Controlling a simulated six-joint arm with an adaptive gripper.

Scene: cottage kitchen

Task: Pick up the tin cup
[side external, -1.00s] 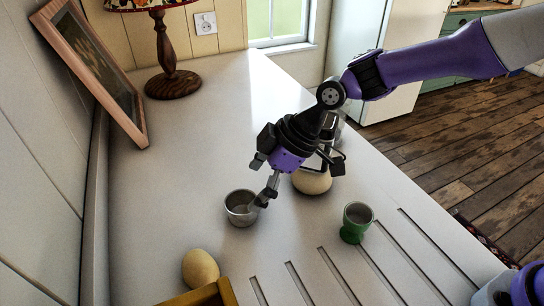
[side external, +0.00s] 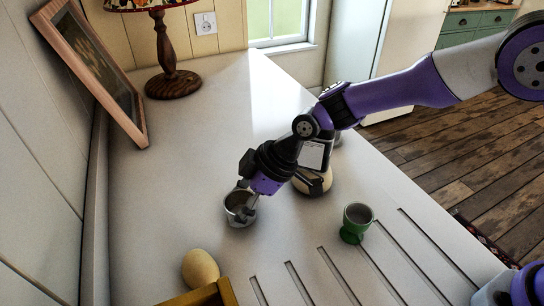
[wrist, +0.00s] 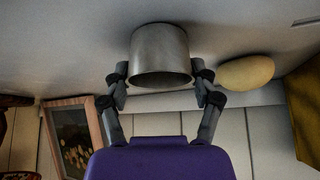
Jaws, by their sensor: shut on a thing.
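The tin cup (side external: 233,214) is a small grey metal cup on the pale counter, left of centre in the side external view. It also shows in the wrist view (wrist: 160,55), between my two fingers. My gripper (side external: 243,204) reaches down to the cup from the upper right and is shut on it. In the wrist view my gripper (wrist: 160,82) has one finger against each side of the cup, near its rim. I see no clear gap between the cup and the counter.
A potato-like yellow thing (side external: 200,268) lies near the wooden box edge (side external: 205,295). A green egg cup (side external: 355,222) stands to the right. A round tan thing (side external: 313,182) sits partly behind my arm. A lamp (side external: 172,80) and a leaning picture frame (side external: 90,65) stand at the back left.

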